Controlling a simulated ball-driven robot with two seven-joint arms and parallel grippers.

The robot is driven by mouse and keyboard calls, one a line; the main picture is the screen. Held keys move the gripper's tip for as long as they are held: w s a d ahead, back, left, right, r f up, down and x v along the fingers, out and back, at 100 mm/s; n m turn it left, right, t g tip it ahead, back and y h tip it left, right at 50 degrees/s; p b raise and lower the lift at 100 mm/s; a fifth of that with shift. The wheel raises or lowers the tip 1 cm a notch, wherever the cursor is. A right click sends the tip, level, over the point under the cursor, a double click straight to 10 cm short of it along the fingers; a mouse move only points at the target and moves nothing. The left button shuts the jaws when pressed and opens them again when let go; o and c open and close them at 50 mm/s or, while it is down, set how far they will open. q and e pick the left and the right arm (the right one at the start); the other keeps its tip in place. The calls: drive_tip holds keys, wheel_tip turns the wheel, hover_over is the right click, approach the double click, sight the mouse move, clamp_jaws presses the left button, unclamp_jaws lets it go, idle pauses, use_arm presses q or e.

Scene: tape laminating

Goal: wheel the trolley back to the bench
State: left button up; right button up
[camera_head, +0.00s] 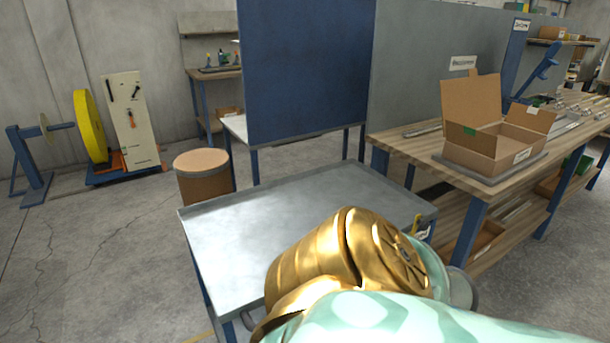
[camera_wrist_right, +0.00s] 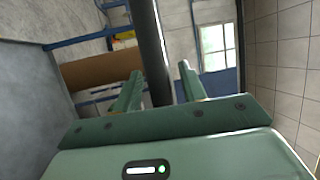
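The trolley (camera_head: 235,225) has a grey metal top with a low rim and blue legs. Its top is empty where it shows. It stands just left of the wooden bench (camera_head: 420,150), angled to it. My right arm, gold and pale green, covers the trolley's near right corner and hides its gripper in the head view. In the right wrist view my right gripper (camera_wrist_right: 158,75) has its green fingers apart on either side of a dark bar (camera_wrist_right: 152,45), with slim gaps showing. The bar looks like the trolley's handle. My left gripper is out of view.
An open cardboard box (camera_head: 490,145) sits on the bench. A blue panel (camera_head: 305,70) stands behind the trolley, and a brown drum (camera_head: 203,178) is at its far left. A yellow reel machine (camera_head: 90,125) is farther left.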

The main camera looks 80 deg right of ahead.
drive_tip(key=shift+a, duration=0.1)
drive_tip(key=b+v, duration=0.1)
drive_tip(key=v, duration=1.5)
drive_tip(key=shift+f, duration=0.15)
